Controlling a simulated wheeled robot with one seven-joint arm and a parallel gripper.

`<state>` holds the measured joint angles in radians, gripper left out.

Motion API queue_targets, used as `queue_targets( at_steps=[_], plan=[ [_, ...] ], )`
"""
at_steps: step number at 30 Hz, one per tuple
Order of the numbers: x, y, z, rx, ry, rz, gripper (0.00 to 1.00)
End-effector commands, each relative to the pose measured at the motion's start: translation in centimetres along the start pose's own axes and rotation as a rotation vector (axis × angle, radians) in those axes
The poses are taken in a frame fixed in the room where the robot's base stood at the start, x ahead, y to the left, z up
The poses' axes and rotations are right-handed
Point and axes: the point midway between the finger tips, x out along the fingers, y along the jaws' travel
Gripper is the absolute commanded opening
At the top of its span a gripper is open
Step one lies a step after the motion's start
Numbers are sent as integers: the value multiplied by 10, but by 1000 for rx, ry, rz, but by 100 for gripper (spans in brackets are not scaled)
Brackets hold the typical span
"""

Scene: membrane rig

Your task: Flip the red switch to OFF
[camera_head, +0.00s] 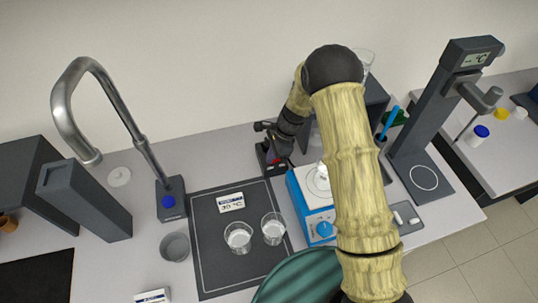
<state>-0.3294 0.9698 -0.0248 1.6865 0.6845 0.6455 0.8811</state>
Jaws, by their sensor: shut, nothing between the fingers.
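A small black switch box (263,160) stands on the bench left of the blue-and-white stirrer. A bit of red, which looks like the red switch (276,161), shows at its right side. Its position, ON or OFF, is too small to tell. My gripper (279,153) is dark, shut and empty. It points down at the box, close over the red part, and hides some of it. I cannot tell whether it touches the switch.
The stirrer (312,205) is just right of the box. Two glass beakers (238,238) (273,229) stand on a dark mat (212,270) in front. A tall metal tap (140,140) rises at left, and a dark stand (425,120) at right.

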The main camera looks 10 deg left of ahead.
Motion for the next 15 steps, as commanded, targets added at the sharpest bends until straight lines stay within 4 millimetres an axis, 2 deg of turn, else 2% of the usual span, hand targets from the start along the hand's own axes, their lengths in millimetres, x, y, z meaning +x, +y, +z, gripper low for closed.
queue_targets(
  at_steps=[15],
  plan=[
    [-8,0,-13,0,0,-1,0]
  ],
)
